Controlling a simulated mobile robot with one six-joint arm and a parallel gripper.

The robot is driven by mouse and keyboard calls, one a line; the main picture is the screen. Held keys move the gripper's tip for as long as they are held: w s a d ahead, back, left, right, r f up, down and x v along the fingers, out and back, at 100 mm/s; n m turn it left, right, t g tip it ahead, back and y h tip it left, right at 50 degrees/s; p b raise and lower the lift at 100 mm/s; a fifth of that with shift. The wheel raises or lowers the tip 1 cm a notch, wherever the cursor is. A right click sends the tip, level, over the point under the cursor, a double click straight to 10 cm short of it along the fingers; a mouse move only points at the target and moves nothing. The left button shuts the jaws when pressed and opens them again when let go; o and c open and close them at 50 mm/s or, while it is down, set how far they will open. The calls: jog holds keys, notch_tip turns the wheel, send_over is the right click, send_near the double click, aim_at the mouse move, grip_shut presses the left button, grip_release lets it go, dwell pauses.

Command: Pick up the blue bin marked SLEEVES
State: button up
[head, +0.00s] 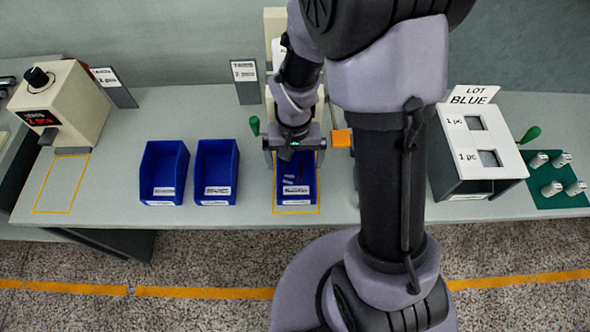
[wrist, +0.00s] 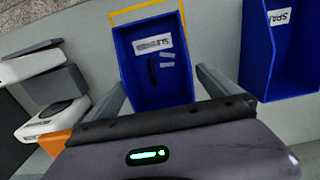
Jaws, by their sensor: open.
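The blue SLEEVES bin (head: 295,199) stands on the bench inside a yellow outline, with a few small pieces in it. In the wrist view the bin (wrist: 135,72) lies between my two fingers, its partly readable label starting with SL on the far inner wall. Light and dark pieces show inside. My gripper (head: 295,150) is open and points down over the bin's back end, one finger on each side. Whether the fingers touch its walls cannot be told. The gripper also shows in the wrist view (wrist: 163,88).
Two more blue bins, the middle one (head: 216,190) and the left one (head: 164,190), stand to the left. An orange block (head: 341,138) is close to the right of my gripper. A white-topped LOT BLUE rack (head: 478,140) stands further right. A beige device (head: 62,105) is at far left.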

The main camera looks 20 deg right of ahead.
aim_at(296, 174)
jog(key=f+b, duration=0.2)
jog(key=f, duration=0.3)
jog(key=shift+w+d+f+b, duration=0.15)
jog(key=shift+d+b, duration=0.1)
jog(key=shift+b, duration=0.15)
jog(key=shift+r, duration=0.2)
jog(key=shift+c, duration=0.4)
jog(key=c, duration=1.2)
